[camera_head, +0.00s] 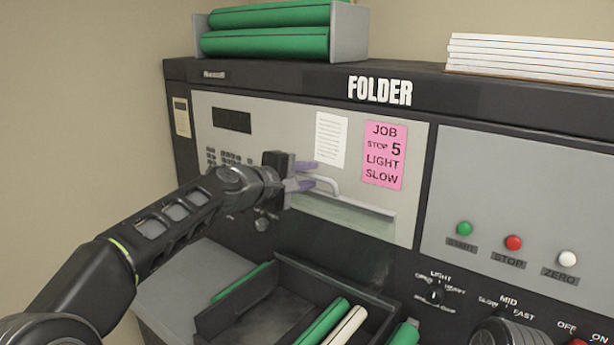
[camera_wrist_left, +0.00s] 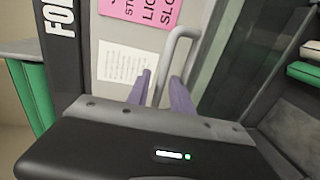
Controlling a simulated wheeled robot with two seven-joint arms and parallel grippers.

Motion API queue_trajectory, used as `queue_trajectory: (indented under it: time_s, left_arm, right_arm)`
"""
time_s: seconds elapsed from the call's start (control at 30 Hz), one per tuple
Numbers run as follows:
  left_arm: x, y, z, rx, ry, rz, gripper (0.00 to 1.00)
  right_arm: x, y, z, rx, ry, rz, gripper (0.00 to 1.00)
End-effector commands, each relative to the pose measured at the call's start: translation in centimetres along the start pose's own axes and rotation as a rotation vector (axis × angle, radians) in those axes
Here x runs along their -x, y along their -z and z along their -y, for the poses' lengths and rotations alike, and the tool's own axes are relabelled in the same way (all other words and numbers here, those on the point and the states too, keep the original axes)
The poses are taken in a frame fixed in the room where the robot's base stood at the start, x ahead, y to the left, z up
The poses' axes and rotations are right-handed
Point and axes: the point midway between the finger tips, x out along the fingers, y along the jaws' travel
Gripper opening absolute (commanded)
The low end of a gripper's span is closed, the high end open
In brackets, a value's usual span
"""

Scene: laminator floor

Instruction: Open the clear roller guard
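The clear roller guard (camera_head: 345,214) is a see-through panel low on the grey front of the folder machine, and it looks closed. A pale grey bar handle (camera_head: 327,184) stands out at its upper edge; it also shows in the left wrist view (camera_wrist_left: 176,50). My left gripper (camera_head: 308,175) is at the handle with its two purple fingers apart. In the left wrist view the fingers (camera_wrist_left: 160,85) stand on either side of one leg of the handle, with gaps visible; I cannot tell how deep the bar sits between them.
A dark tray (camera_head: 235,310) holding green and white rolls juts out below the guard. A pink job card (camera_head: 384,155) and white sheet (camera_head: 331,139) are on the panel above. Start, stop and zero buttons (camera_head: 513,243) are at right. Green rolls (camera_head: 265,42) lie on top.

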Motion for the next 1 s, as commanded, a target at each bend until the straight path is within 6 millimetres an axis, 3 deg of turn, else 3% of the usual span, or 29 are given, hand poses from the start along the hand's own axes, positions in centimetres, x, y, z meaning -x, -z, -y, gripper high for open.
queue_trajectory:
  time_s: [0.43, 0.8, 1.0]
  left_arm:
    - [0.7, -0.1, 0.3, -0.001, 0.002, 0.002, 0.33]
    - [6.4, 0.1, 0.2, -0.002, -0.002, -0.001, 0.33]
    - [7.8, 0.0, 0.0, -0.001, -0.001, -0.001, 0.33]
  right_arm:
    - [-0.5, 0.0, -0.1, 0.001, 0.001, -0.001, 0.36]
    - [-3.0, 0.1, -0.6, 0.005, 0.009, -0.011, 0.36]
    - [-3.2, 0.1, -0.7, 0.006, 0.011, -0.012, 0.36]
